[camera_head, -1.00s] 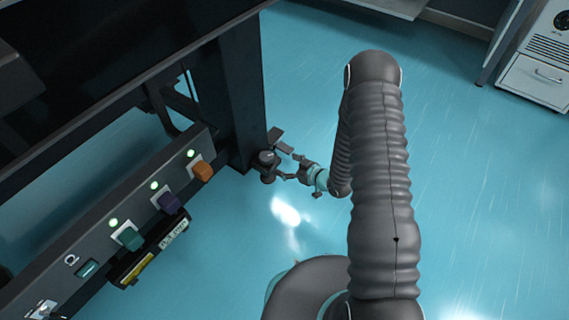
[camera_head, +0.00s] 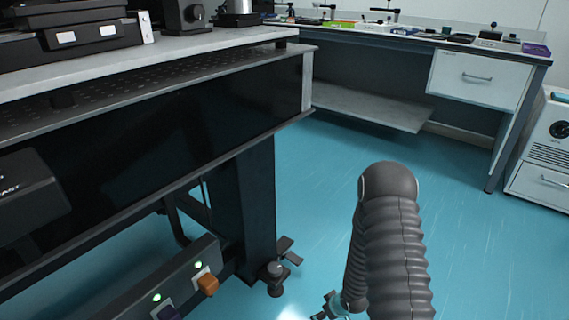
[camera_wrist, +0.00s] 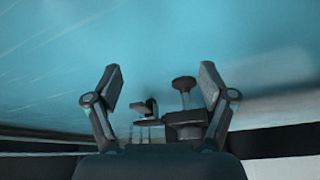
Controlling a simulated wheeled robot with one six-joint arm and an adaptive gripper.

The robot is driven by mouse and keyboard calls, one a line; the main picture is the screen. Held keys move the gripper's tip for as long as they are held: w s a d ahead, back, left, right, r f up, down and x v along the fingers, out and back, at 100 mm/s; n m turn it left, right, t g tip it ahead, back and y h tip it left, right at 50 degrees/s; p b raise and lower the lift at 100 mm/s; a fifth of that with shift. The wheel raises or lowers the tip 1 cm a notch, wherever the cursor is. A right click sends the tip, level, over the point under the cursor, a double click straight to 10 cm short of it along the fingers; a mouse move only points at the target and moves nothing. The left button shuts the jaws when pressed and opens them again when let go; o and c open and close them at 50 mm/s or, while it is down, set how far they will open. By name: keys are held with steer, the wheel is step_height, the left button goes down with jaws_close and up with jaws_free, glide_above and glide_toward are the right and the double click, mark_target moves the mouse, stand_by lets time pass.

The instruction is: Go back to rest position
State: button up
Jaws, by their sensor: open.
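My gripper (camera_wrist: 160,92) shows in the wrist view with its two fingers spread wide and nothing between them. Beyond the fingers are the blue floor and the dark levelling foot (camera_wrist: 185,110) of a table leg. In the head view my arm runs down the right of centre, and part of my gripper (camera_head: 326,308) shows at the bottom edge, low over the floor. It is to the right of the table foot (camera_head: 275,278) and apart from it. The fingertips are partly cut off there.
The optical table (camera_head: 200,160) fills the left. Its lower panel carries an orange switch (camera_head: 207,284) and a purple switch (camera_head: 170,313). A workbench (camera_head: 480,75) with small items stands at the back, a white cabinet (camera_head: 545,150) at the right. The blue floor (camera_head: 460,220) between is clear.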

steer(key=s+d+r+m+g+h+p, duration=0.1)
steer(key=s+d+r+m+g+h, duration=0.2)
steer(key=r, duration=0.9)
steer(key=s+d+r+m+g+h+p, duration=0.1)
steer(key=s+d+r, duration=0.35)
steer(key=r, duration=0.75)
steer(key=s+a+r+m+t+p, duration=0.1)
steer(key=s+r, duration=0.4)
steer(key=r, duration=0.6)
steer(key=s+a+r+t+p, duration=0.2)
steer(key=s+r, duration=0.3)
steer(key=r, duration=0.6)
steer(key=s+a+r+m+t+y+p, duration=0.1)
steer(key=s+r, duration=0.4)
steer(key=r, duration=0.6)
steer(key=shift+a+m+t+p, duration=0.3)
steer(key=shift+a+t+p, duration=0.25)
steer(key=shift+a+t, duration=0.2)
